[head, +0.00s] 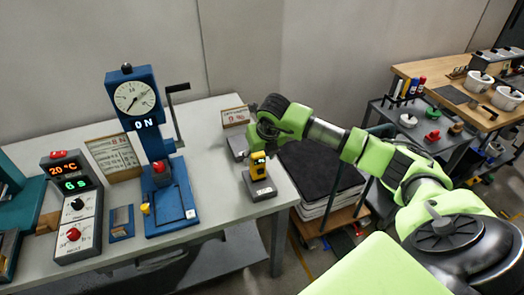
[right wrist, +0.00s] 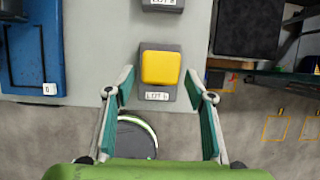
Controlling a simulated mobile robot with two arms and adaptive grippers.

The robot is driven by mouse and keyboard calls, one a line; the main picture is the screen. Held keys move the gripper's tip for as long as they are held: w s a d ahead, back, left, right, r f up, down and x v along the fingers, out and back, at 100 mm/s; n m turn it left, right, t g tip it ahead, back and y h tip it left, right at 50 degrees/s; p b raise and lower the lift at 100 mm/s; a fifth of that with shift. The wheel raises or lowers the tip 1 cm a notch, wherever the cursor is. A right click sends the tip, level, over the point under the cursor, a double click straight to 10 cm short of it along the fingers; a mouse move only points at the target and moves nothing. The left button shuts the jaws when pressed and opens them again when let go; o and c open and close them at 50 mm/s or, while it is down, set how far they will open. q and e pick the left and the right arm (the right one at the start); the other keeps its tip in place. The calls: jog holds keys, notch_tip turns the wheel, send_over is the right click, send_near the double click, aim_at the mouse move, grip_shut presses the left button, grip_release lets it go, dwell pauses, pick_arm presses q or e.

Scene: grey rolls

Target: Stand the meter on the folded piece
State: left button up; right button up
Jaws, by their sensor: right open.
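A yellow meter (head: 257,167) with a dark display stands upright on a small grey labelled block (head: 263,190) near the table's right end. In the right wrist view its yellow top (right wrist: 160,67) shows over the grey block (right wrist: 171,91). My right gripper (head: 262,150) is just above and behind the meter. Its fingers (right wrist: 160,82) are open, one to each side of the meter's lower edge in the wrist view, with gaps visible. A second grey block (head: 237,147) lies behind the meter. I cannot tell which piece is the folded one. My left gripper is not in view.
A blue press (head: 148,125) with a dial and lever stands left of the meter. A small sign (head: 236,117) is behind the blocks. Bare white table (head: 215,195) lies between press and meter.

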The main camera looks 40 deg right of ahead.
jog(key=b+v, duration=0.1)
jog(key=v, duration=0.6)
jog(key=shift+f, duration=0.1)
